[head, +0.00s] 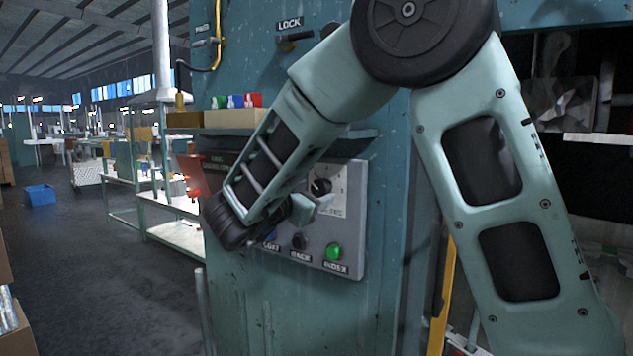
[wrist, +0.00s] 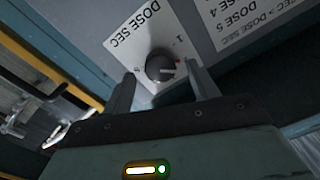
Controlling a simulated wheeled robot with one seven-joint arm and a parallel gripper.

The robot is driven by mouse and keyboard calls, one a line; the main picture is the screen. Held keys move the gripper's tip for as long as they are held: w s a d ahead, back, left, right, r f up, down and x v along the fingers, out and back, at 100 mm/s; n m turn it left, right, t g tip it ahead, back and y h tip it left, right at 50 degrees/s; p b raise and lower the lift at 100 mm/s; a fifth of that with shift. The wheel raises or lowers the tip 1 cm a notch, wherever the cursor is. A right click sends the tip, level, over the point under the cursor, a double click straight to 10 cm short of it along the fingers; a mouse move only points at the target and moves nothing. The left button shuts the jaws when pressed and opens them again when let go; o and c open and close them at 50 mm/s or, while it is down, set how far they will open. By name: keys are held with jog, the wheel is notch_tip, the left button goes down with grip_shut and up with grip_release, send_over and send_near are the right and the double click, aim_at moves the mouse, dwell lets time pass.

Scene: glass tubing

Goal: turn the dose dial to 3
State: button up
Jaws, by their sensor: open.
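The dose dial (wrist: 160,67) is a round black knob on a white plate marked DOSE SEC. A small red mark shows at its right side in the wrist view; most scale numbers are hidden or too small to read. In the head view the dial (head: 321,186) is on the grey control panel (head: 352,225), partly behind my gripper. My gripper (wrist: 161,72) is open, with one finger on each side of the dial. I cannot tell whether either finger touches it. In the head view my gripper (head: 311,204) is in front of the panel.
Below the dial are a green button (head: 333,252), a black button (head: 298,242) and a blue one partly hidden by my arm. A shelf (head: 350,134) juts out above the panel. A LOCK switch (head: 290,38) is higher up. Open floor lies at left.

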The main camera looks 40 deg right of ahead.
jog(key=shift+x, duration=1.1)
jog(key=c, duration=1)
